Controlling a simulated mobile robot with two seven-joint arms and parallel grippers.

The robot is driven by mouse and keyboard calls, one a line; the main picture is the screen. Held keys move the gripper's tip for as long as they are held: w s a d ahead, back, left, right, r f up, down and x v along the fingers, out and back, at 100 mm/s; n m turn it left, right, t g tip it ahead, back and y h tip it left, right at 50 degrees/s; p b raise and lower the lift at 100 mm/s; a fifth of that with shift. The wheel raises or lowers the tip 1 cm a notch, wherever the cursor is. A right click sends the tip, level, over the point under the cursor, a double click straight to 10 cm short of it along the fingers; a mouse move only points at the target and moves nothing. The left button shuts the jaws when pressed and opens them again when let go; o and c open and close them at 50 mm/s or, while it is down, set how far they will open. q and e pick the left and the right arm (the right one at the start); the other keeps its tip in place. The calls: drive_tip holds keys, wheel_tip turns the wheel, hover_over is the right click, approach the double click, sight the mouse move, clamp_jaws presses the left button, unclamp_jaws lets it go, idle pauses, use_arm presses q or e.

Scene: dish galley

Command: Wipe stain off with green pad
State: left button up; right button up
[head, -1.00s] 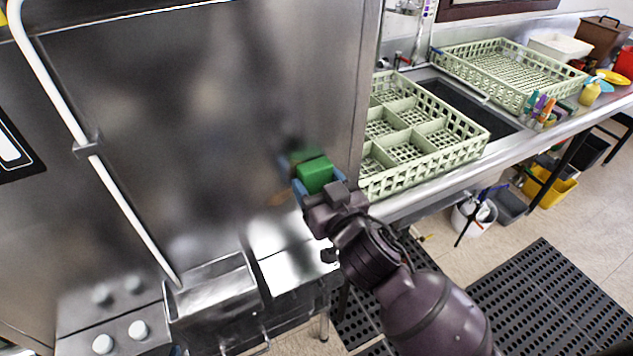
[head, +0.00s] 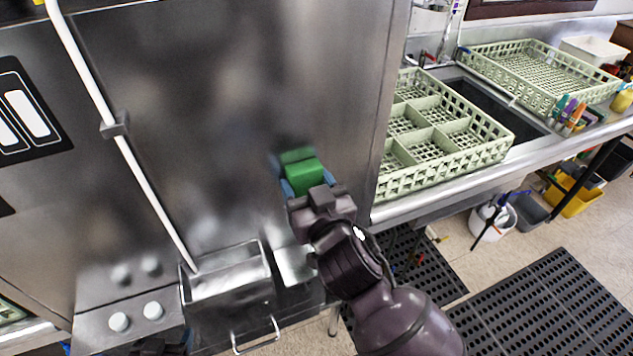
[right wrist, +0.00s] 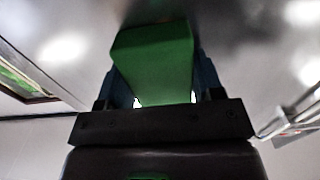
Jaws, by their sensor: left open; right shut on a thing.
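My right gripper (head: 305,182) is shut on the green pad (head: 304,177), with its blue fingers on either side. The pad is at the dishwasher's steel front panel (head: 215,120), near its right edge, and its reflection meets it. In the right wrist view the pad (right wrist: 155,60) stands between the fingers, its far end at the steel. I cannot tell how firmly it touches. No stain shows now; the spot where a brownish smear showed earlier is behind the pad and gripper. My left gripper (head: 160,346) shows only partly at the bottom edge, open, low before the machine.
A white bar handle (head: 120,140) runs down the panel's left side. A steel trough (head: 225,275) juts out below. Right of the machine, a pale green dish rack (head: 445,150) stands on the steel counter. A black floor mat (head: 545,310) lies at lower right.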

sight(332, 161)
drive_tip(key=shift+s+a, duration=0.2)
drive_tip(key=shift+a, duration=0.4)
drive_tip(key=shift+s+a, duration=0.2)
drive_tip(key=shift+a, duration=0.4)
drive_tip(key=shift+w+r+p, duration=0.1)
drive_tip(key=shift+r+p, duration=0.6)
drive_tip(key=shift+r, duration=0.2)
drive_tip(key=shift+w+d+f, duration=0.1)
drive_tip(key=shift+w+d, duration=0.2)
drive_tip(key=shift+d, duration=0.7)
drive_tip(key=shift+w+d, duration=0.25)
drive_tip(key=shift+d, duration=0.75)
drive_tip(key=shift+w+d, duration=0.25)
drive_tip(key=shift+d, duration=0.35)
drive_tip(key=shift+w+d, duration=0.2)
drive_tip(key=shift+d, duration=0.45)
drive_tip(key=shift+w+d, duration=0.25)
drive_tip(key=shift+d, duration=0.35)
drive_tip(key=shift+s+d, duration=0.2)
drive_tip(key=shift+s, duration=0.2)
drive_tip(key=shift+v, duration=2.5)
drive_tip(key=shift+s, duration=0.1)
